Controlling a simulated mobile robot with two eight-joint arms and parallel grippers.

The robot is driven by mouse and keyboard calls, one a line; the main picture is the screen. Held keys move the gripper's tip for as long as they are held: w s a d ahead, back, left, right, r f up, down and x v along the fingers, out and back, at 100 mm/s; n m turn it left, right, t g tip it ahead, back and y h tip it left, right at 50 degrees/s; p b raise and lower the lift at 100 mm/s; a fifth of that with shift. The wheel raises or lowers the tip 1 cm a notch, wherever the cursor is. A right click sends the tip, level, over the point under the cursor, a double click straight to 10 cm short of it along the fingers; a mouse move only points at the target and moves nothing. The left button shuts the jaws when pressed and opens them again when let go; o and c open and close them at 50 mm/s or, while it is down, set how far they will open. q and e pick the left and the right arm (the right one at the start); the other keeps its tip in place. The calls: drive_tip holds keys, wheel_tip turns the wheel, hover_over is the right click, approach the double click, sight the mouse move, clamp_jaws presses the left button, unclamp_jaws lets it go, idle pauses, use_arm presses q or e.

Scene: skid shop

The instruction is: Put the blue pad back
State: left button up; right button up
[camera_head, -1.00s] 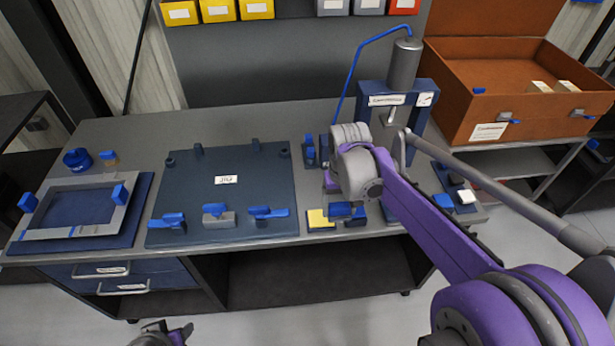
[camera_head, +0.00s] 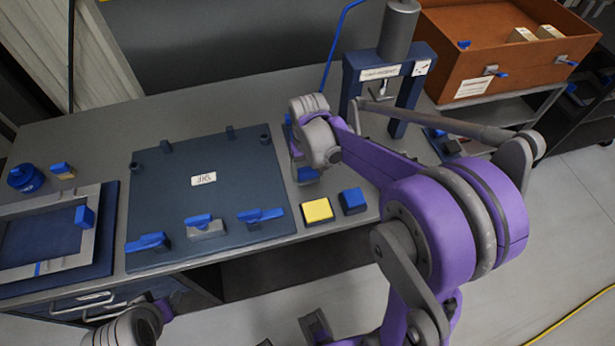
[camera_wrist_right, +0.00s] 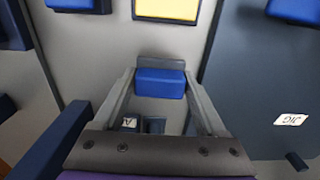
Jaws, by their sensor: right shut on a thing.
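My right gripper (camera_head: 307,178) is over the bench just right of the jig plate, its fingers partly hidden by its own wrist. In the right wrist view the gripper (camera_wrist_right: 160,86) is shut on a small blue block, which looks like the blue pad (camera_wrist_right: 160,82), held between the fingertips. Below it in that view is a dark holder marked A (camera_wrist_right: 130,123), partly hidden by the gripper. A yellow pad (camera_head: 317,210) and another blue pad (camera_head: 352,200) lie side by side at the bench's front edge.
The dark jig plate (camera_head: 165,215) with blue toggle clamps is left of the gripper. A press (camera_head: 430,62) stands behind on the right. An orange-brown crate (camera_head: 452,60) is on a cart at the far right. A grey frame (camera_head: 70,263) lies on the left.

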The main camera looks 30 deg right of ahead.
sight(308, 178)
drive_tip(key=shift+f, duration=1.6)
drive_tip(key=shift+f, duration=0.15)
drive_tip(key=o, duration=1.2)
drive_tip(key=shift+o, duration=0.2)
